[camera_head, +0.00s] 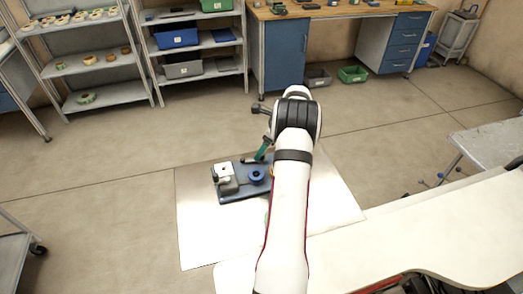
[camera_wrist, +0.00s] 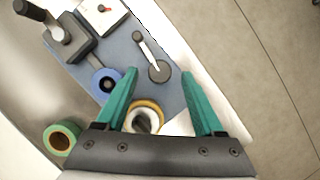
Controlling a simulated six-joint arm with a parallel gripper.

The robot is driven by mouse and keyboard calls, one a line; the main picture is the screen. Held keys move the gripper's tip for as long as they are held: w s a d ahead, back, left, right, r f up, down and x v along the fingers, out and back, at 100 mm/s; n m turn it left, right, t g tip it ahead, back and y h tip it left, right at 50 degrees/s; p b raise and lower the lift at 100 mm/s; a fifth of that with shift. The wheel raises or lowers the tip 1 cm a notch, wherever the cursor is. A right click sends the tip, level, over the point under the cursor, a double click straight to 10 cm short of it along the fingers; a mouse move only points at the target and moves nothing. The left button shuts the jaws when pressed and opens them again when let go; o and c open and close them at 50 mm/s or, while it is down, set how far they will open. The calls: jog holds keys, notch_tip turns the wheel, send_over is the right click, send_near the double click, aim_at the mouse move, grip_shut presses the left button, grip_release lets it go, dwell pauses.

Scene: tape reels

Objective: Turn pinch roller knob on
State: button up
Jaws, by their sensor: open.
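A tape device with a blue-grey base plate (camera_head: 236,198) lies on a white sheet; the plate also shows in the wrist view (camera_wrist: 122,50). On it are a blue reel (camera_wrist: 98,86), a white box with a small red-marked knob (camera_wrist: 103,9), a grey block with a dark handle (camera_wrist: 60,32), and a metal crank arm (camera_wrist: 151,52) with a black knob (camera_wrist: 138,36) and a grey round pivot (camera_wrist: 160,72). I cannot tell which is the pinch roller knob. My gripper (camera_wrist: 160,75) is open and empty, its green fingers either side of the pivot in the picture.
A yellow-rimmed tape roll (camera_wrist: 152,106) shows between the finger bases, partly hidden by my gripper. The white sheet (camera_head: 200,240) is bare in front. Shelves (camera_head: 100,65) and a workbench (camera_head: 340,12) stand far behind.

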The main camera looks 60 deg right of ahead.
jog(key=shift+x, duration=0.95)
grip_shut()
